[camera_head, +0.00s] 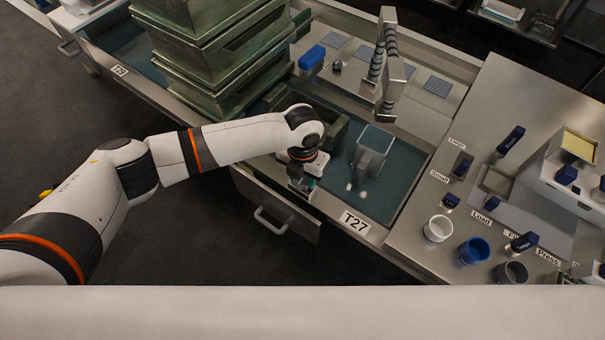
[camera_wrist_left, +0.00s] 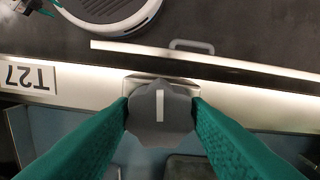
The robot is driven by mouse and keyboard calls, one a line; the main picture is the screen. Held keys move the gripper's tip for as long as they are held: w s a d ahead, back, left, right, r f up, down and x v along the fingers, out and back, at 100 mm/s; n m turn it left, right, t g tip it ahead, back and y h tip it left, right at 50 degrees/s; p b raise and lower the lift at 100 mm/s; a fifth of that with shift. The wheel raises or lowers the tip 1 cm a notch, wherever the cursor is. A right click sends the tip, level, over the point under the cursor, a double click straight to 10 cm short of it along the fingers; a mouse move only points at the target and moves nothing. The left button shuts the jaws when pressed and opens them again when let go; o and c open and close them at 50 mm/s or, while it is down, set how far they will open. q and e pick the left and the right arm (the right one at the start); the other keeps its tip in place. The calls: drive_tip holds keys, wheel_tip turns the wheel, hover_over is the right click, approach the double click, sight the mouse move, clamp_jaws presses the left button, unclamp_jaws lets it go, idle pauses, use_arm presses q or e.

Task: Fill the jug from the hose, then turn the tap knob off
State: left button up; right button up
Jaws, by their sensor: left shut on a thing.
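The tap knob (camera_wrist_left: 160,112) is dark grey with a white line, on the front edge of the sink beside the T27 label. In the left wrist view the white line runs straight up and down. My left gripper (camera_head: 303,184) has its green fingers (camera_wrist_left: 162,108) closed against both sides of the knob. In the head view the gripper mostly hides the knob. A grey square-topped jug (camera_head: 373,150) stands in the sink basin, with small white spots below it. A grey upright with dark ribbed bands (camera_head: 388,70), perhaps the hose and its holder, rises behind the jug. The jug's fill level is unclear.
Stacked green crates (camera_head: 215,60) stand left of the sink. A drawer (camera_head: 275,205) juts out below the sink front.

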sight(303, 178)
use_arm(q)
drive_tip(key=shift+r+m, duration=0.1)
drive_tip(key=shift+m, duration=0.5)
drive_tip(key=o, duration=0.9)
wheel_tip(303, 178, up, 12)
idle(0.6)
